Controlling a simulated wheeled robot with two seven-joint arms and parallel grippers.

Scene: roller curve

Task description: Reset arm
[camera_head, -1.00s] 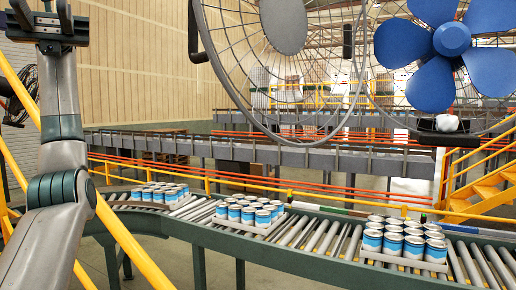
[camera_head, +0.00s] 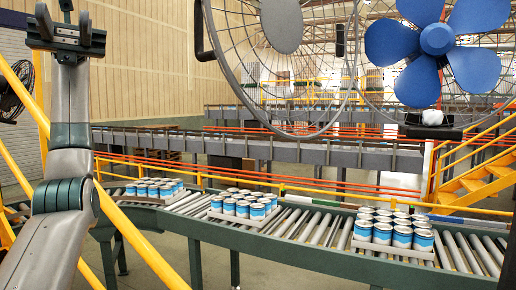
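My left arm rises along the left side of the head view. Its gripper (camera_head: 64,24) is at the upper left, pointing up, with a clear gap between its two dark fingers. It is open and holds nothing. It stands apart from the cans and the conveyor. My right gripper is not in view.
Blue and white cans stand in groups on a curved roller conveyor (camera_head: 318,232): a left group (camera_head: 155,189), a middle group (camera_head: 243,206) and a right group (camera_head: 394,230). A large wire fan guard (camera_head: 205,60) and a blue fan (camera_head: 437,39) fill the upper right. Yellow rails cross at left.

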